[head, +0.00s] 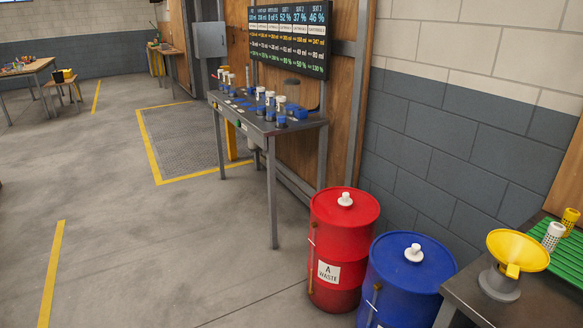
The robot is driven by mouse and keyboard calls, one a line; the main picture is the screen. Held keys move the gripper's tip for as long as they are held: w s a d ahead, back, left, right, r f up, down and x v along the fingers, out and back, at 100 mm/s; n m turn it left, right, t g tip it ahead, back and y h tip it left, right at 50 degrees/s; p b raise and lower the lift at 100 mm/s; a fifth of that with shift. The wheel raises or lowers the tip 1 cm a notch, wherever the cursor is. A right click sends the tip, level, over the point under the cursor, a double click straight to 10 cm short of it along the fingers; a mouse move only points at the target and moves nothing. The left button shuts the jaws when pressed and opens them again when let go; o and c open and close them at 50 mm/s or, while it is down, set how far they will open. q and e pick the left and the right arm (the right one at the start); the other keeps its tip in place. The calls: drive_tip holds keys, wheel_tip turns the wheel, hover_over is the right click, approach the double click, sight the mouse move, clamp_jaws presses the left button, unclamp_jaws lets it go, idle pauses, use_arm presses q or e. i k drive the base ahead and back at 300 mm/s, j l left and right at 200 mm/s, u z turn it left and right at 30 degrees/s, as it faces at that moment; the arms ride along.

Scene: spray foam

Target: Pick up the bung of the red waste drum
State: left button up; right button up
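The red waste drum (325,262) stands upright on the floor right of centre, with a label reading "A WASTE" on its side. Its bung (345,199) is a small white knobbed plug sitting on the drum's top. A blue drum (395,290) stands close beside it on the right, with a similar white bung (414,253) on top. Neither of my grippers shows in the head view.
A metal bench (262,122) with several cylinders stands behind the red drum under a wall display (288,38). At the lower right, a dark table (535,300) carries a yellow funnel (517,248) and a green ribbed mat. The floor left of the drums is clear.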

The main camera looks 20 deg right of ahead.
sight(345, 200)
drive_tip(key=i+z, duration=0.15)
drive_tip(key=i, duration=0.45)
drive_tip(key=i+j+z, duration=0.15)
drive_tip(key=i, duration=0.45)
drive_tip(key=i+j+z, duration=0.1)
drive_tip(key=i+z, duration=0.2)
drive_tip(key=z, duration=0.15)
drive_tip(key=i+j+z, duration=0.25)
drive_tip(key=z, duration=0.2)
drive_tip(key=i+j+z, duration=0.25)
drive_tip(key=z, duration=0.2)
drive_tip(key=i+j+z, duration=0.2)
drive_tip(key=j+z, duration=0.15)
drive_tip(key=i+j+z, duration=0.1)
drive_tip(key=j+z, duration=0.25)
drive_tip(key=j, duration=0.25)
drive_tip(key=i+j+z, duration=0.1)
drive_tip(key=j+z, duration=0.25)
drive_tip(key=j, duration=0.15)
drive_tip(key=j+z, duration=0.35)
drive_tip(key=j, duration=0.2)
